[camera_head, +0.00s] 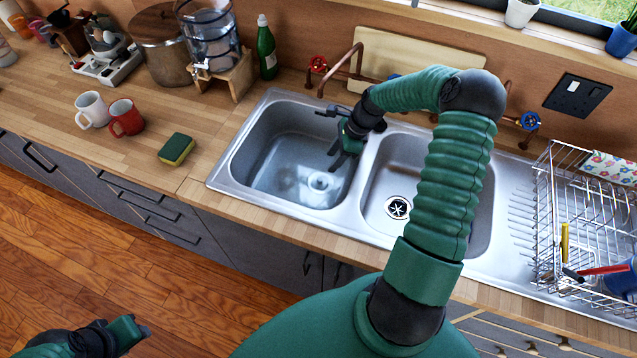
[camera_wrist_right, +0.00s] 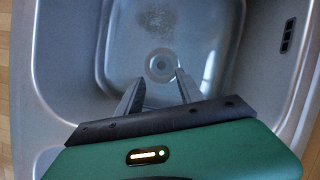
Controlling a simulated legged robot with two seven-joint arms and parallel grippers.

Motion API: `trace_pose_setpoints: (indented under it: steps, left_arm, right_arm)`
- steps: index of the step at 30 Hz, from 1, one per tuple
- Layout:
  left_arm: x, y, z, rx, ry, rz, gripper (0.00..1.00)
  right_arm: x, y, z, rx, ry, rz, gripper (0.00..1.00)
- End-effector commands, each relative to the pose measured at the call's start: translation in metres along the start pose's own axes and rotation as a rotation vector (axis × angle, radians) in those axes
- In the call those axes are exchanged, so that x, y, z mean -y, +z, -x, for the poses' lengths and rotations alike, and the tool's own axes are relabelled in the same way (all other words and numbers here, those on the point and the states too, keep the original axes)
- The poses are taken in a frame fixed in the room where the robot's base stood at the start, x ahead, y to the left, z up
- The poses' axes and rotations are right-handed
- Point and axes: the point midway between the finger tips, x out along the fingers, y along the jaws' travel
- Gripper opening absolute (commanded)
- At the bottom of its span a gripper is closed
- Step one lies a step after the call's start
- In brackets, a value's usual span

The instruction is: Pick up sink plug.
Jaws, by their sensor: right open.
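The sink plug (camera_head: 319,181) is a small pale round disc at the bottom of the left sink basin (camera_head: 262,152). It also shows in the right wrist view (camera_wrist_right: 160,65), just beyond my fingertips. My right gripper (camera_head: 338,160) reaches down into the left basin, above and beside the plug. It is open, with its two fingers apart and nothing between them (camera_wrist_right: 158,85). My left gripper (camera_head: 130,330) is low at the bottom left over the floor, away from the sink; its finger opening is not clear.
The right basin (camera_head: 386,175) has an open drain. A divider separates the basins. A copper pipe tap (camera_head: 345,62) stands behind. A green sponge (camera_head: 177,149), red mug (camera_head: 126,117) and white mug (camera_head: 91,109) sit left on the counter. A wire dish rack (camera_head: 575,215) is at right.

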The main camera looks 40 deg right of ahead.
Motion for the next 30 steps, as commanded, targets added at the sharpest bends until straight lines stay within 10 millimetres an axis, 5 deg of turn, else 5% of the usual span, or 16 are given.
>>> trace_pose_setpoints:
  steps: [4, 18, 26, 30]
  left_arm:
    - [0.000, 0.000, 0.001, 0.001, 0.000, 0.000, 0.36]
    - [0.000, -0.002, 0.006, 0.000, 0.000, 0.000, 0.36]
    - [0.000, -0.002, 0.006, 0.000, 0.000, 0.000, 0.36]
    - [0.000, -0.002, 0.006, 0.000, 0.000, 0.000, 0.36]
  right_arm:
    - [0.000, 0.000, -0.040, 0.001, 0.005, 0.002, 0.44]
    - [0.000, -0.004, -0.108, -0.003, 0.002, 0.003, 0.44]
    - [0.001, -0.005, -0.113, -0.003, 0.001, 0.003, 0.44]
    - [0.002, -0.006, -0.113, -0.003, 0.001, 0.003, 0.25]
